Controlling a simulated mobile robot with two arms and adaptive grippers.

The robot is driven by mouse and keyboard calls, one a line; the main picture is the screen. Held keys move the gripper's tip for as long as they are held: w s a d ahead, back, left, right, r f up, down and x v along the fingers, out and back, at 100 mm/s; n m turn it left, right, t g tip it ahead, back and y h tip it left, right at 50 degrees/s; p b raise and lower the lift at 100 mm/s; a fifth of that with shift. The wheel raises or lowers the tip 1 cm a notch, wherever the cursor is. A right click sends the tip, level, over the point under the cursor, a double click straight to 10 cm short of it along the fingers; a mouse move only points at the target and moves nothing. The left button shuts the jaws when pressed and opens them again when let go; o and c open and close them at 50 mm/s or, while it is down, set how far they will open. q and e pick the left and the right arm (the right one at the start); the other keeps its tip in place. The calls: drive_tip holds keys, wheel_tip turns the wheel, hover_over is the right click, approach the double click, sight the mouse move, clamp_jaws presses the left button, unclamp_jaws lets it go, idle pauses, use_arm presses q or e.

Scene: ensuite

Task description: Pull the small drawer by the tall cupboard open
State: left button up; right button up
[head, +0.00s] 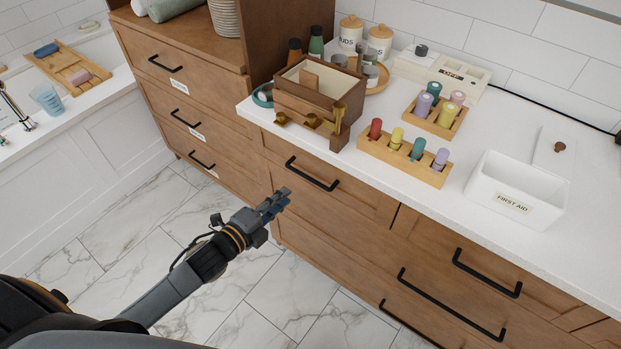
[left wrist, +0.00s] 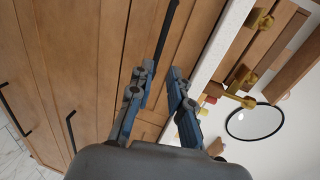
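The small drawer (head: 352,192) is under the white counter, just right of the tall cupboard (head: 180,100). Its front looks flush with the cabinet. It has a black bar handle (head: 312,173). My left gripper (head: 281,195) is in front of the cabinet, just below and left of the handle's left end. In the left wrist view the two fingers (left wrist: 160,72) are apart with nothing held. The black handle (left wrist: 167,40) runs up from between the fingertips there; I cannot tell whether they touch it. My right gripper is not in view.
The counter (head: 400,205) holds a wooden box with brass hooks (head: 305,95), wooden peg racks (head: 400,160) and a white first aid bin (head: 515,190). More drawers with black handles (head: 450,305) are to the right. Marble floor (head: 235,290) in front is clear.

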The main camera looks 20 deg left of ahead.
sight(307, 176)
use_arm(q)
drive_tip(key=x, duration=1.1)
drive_tip(key=shift+w, duration=0.1)
clamp_jaws()
drive_tip(key=shift+f, duration=0.1)
